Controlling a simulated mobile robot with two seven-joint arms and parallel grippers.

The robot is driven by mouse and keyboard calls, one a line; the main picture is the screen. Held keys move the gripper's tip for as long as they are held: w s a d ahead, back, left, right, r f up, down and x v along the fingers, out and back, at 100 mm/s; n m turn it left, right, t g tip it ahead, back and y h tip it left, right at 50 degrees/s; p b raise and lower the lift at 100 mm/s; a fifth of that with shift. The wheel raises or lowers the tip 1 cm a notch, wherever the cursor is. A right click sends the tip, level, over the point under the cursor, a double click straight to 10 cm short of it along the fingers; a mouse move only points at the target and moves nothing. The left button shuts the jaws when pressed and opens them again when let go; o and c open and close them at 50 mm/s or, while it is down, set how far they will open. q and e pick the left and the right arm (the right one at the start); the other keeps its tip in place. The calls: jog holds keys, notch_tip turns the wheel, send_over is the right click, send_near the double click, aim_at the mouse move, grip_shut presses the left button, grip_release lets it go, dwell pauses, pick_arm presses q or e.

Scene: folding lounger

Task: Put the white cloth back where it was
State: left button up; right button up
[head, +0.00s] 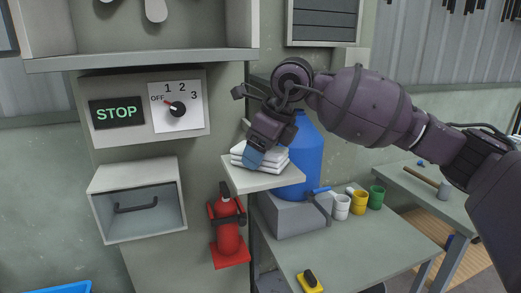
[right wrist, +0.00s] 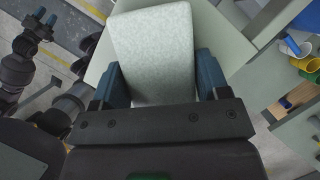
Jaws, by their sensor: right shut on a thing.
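Several folded white cloths lie in a stack (head: 272,163) on a small pale shelf (head: 262,183) in the head view. My right gripper (head: 255,155) is at the left end of this stack, reaching down from above. In the right wrist view a white cloth (right wrist: 155,50) lies between the blue fingers of my right gripper (right wrist: 160,85), which is shut on it. The pale shelf (right wrist: 228,50) shows under and beside the cloth. In the head view the gripper hides part of the stack. My left gripper (right wrist: 39,21) shows small at the upper left of the right wrist view, its blue fingers apart and empty.
A blue container (head: 308,155) stands close behind the shelf. A red extinguisher (head: 228,232) hangs below it. White, yellow and green mugs (head: 375,197) stand on the workbench (head: 345,250) to the right. An open-fronted box (head: 138,200) is on the left, under a dial panel (head: 176,108).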

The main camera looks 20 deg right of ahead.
jog(key=shift+f, duration=0.15)
jog(key=o, duration=0.8)
jog(key=shift+r, duration=0.35)
jog(key=b+v, duration=0.1)
jog(key=v, duration=1)
jog(key=shift+s+d+r+b, duration=0.15)
jog(key=shift+s+r+b, duration=0.05)
jog(key=shift+r+b, duration=0.15)
jog(key=shift+f, duration=0.1)
